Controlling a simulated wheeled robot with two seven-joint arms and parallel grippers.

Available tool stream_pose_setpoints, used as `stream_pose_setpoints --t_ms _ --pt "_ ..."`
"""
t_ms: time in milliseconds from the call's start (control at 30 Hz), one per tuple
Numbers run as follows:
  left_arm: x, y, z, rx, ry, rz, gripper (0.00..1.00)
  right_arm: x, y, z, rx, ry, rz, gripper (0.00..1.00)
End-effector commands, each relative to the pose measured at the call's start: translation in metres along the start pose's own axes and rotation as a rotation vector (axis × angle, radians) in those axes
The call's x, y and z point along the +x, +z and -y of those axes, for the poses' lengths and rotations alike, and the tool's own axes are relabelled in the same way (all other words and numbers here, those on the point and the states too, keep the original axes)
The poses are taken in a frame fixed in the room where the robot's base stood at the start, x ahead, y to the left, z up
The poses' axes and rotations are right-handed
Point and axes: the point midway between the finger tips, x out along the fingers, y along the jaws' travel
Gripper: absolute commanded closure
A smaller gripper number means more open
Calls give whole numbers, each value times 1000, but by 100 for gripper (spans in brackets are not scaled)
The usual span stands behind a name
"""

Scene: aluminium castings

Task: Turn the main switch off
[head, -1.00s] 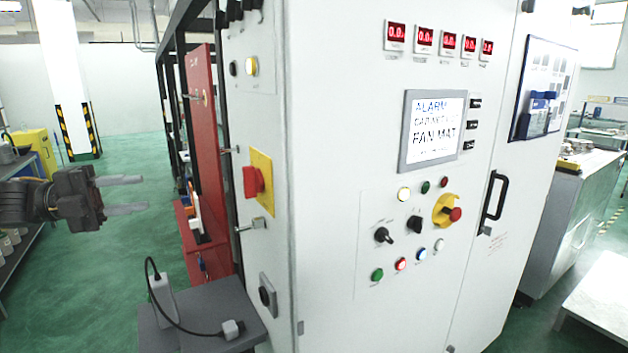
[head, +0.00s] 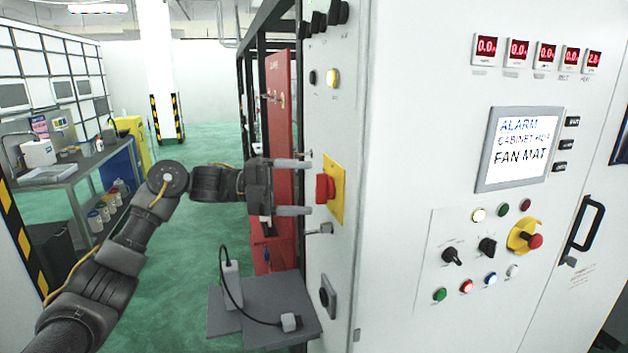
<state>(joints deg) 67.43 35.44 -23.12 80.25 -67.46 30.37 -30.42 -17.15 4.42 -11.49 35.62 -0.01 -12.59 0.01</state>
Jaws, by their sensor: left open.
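The main switch is a red handle (head: 324,188) on a yellow plate (head: 337,190), on the narrow left side of the white cabinet (head: 400,130). The handle looks upright. My left gripper (head: 293,187) comes in from the left with its two fingers apart, one above the other, pointing at the switch. The fingertips are just left of the red handle, level with it. I cannot tell whether they touch it or how far off they are. My right gripper is not in view.
Below the switch are a metal latch (head: 320,229) and a grey shelf (head: 262,315) with a white plug and cable. A red panel (head: 281,150) stands behind my gripper. The cabinet front has a display (head: 518,148), buttons and a yellow-ringed emergency stop (head: 525,238).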

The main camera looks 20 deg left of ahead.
Motion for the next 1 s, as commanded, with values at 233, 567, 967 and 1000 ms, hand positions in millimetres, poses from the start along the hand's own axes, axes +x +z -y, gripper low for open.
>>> stream_pose_setpoints --t_ms 233,567,967,1000 --pt "27 0 1 0 0 -1 20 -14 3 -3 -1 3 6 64" --pt "31 0 0 1 0 0 20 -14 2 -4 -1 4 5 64" --pt "31 0 0 0 0 0 65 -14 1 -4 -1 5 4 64" --pt "31 0 0 -1 0 0 65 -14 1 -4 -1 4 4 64"
